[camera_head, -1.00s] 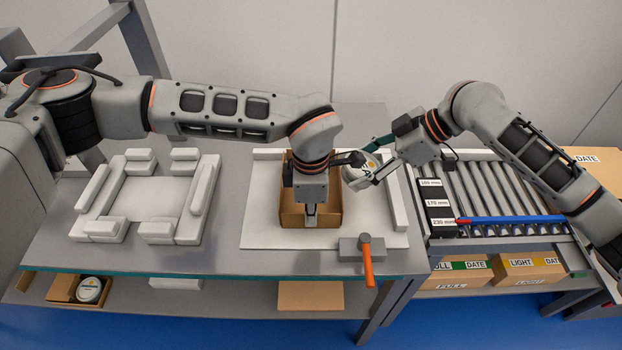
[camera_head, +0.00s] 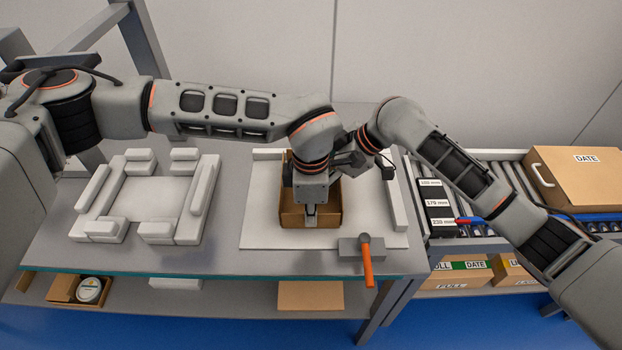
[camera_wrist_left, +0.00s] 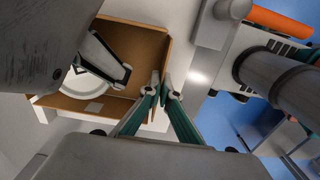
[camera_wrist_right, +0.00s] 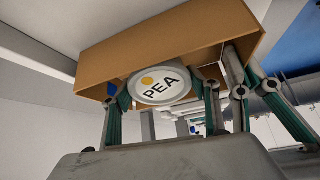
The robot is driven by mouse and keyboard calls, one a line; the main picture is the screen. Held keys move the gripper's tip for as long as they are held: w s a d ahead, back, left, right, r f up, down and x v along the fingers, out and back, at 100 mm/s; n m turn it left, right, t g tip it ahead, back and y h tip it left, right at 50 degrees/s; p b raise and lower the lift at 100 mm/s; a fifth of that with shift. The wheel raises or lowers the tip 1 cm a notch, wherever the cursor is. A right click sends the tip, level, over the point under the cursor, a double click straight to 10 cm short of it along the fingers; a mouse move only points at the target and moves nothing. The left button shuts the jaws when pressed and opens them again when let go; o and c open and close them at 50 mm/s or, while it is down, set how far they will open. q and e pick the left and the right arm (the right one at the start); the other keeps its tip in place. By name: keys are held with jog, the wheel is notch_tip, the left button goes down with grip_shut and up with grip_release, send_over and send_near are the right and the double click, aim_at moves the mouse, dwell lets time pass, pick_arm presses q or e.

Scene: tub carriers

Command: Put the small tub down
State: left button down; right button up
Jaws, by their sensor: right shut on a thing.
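The small tub (camera_wrist_right: 160,85), white and round with a PEA label, is held between the fingers of my right gripper (camera_wrist_right: 160,93). The left wrist view shows the tub (camera_wrist_left: 88,82) within the walls of an open brown carton (camera_wrist_left: 140,43); I cannot tell whether it touches the bottom. My left gripper (camera_head: 310,213) is at the carton's near wall. Its fingertips (camera_wrist_left: 161,93) are close together with the thin wall between them.
An orange-handled tool (camera_head: 367,262) lies by the board's near edge. A white block frame (camera_head: 137,200) sits at left. A roller conveyor with a closed DATE carton (camera_head: 580,180) is at right. Another tub (camera_head: 89,290) sits on the lower shelf.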

jog(key=h, duration=0.1)
jog(key=a+h, duration=0.1)
jog(key=shift+w+a+r+h, duration=0.1)
jog(key=shift+w+r+h, duration=0.1)
jog(key=shift+r+h, duration=0.2)
jog(key=shift+f, duration=0.95)
jog(key=shift+f, duration=0.15)
jog(key=o, duration=1.4)
jog(key=shift+c, duration=0.2)
jog(key=v, duration=0.5)
jog(key=shift+d+r, duration=0.25)
jog(key=shift+d, duration=0.2)
jog(key=d, duration=0.3)
jog(key=s+d, duration=0.1)
jog(key=d, duration=0.3)
jog(key=s+d, duration=0.1)
jog(key=d, duration=0.3)
jog(key=shift+s+d+f, duration=0.1)
jog(key=shift+s+f, duration=0.05)
